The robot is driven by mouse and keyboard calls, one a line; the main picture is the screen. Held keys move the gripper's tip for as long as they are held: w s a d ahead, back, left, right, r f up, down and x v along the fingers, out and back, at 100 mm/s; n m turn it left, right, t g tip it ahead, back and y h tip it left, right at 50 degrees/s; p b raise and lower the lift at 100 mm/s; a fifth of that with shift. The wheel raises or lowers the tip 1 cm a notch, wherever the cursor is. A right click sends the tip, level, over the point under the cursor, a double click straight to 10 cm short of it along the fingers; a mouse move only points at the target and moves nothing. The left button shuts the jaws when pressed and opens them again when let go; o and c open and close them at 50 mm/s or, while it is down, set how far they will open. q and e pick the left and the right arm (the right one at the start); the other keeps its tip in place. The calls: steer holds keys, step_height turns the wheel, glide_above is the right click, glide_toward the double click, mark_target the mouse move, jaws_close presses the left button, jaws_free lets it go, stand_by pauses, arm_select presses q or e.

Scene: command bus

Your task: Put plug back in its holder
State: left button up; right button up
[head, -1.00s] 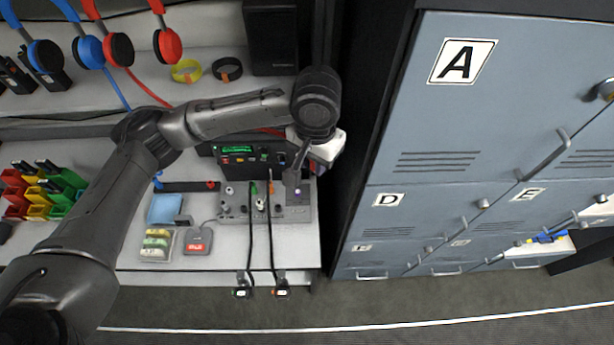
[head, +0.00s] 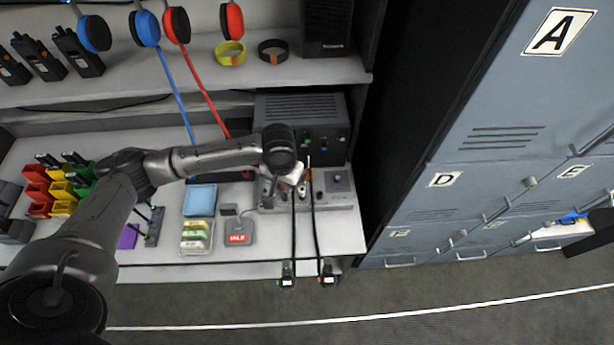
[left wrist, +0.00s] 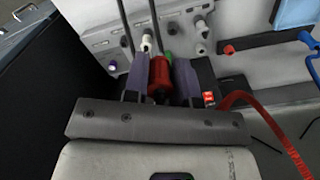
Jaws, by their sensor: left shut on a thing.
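My left gripper (head: 272,188) is over the left part of the grey console (head: 344,200). In the left wrist view its two purple-grey fingers (left wrist: 162,70) are shut on a red cylindrical plug (left wrist: 159,77). A red cable (left wrist: 262,118) arcs away to the right there. Whether the plug's tip touches anything is hidden. A dark bar (left wrist: 268,41) with a red end (left wrist: 228,49), which looks like the holder, lies apart to the right of the plug in the wrist view. A blue plug and cable (left wrist: 306,40) are at the bar's other end. My right gripper is not in view.
Two black cables (head: 314,225) hang from the console over the desk's front edge. A black box (head: 335,148) stands behind it. A blue pad (head: 199,200), a tray of labelled pieces (head: 196,236) and a red-labelled device (head: 239,233) are to the left. Lockers (head: 465,180) stand right.

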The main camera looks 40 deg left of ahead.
arm_select(q)
steer(key=w+a+f+m+b, duration=0.1)
steer(key=a+f+m, duration=0.4)
steer(key=a, duration=0.3)
steer(key=w+a+f+m+b, duration=0.1)
steer(key=a+f+m+b, duration=0.1)
steer(key=a+f+m, duration=0.3)
steer(key=w+a+f+m+b, duration=0.1)
steer(key=a+f+m+b, duration=0.1)
steer(key=a+f+m, duration=0.3)
steer(key=shift+w+a+f+m, duration=0.15)
steer(key=shift+a+m, duration=0.8)
steer(key=shift+a, duration=0.6)
steer(key=shift+s+a+f+m, duration=0.15)
steer(key=shift+a+m, duration=0.8)
steer(key=shift+a, duration=0.6)
steer(key=shift+w+f+b, duration=0.15)
steer(key=shift+f+b, duration=0.45)
steer(key=shift+f, duration=0.15)
steer(key=shift+p, duration=0.3)
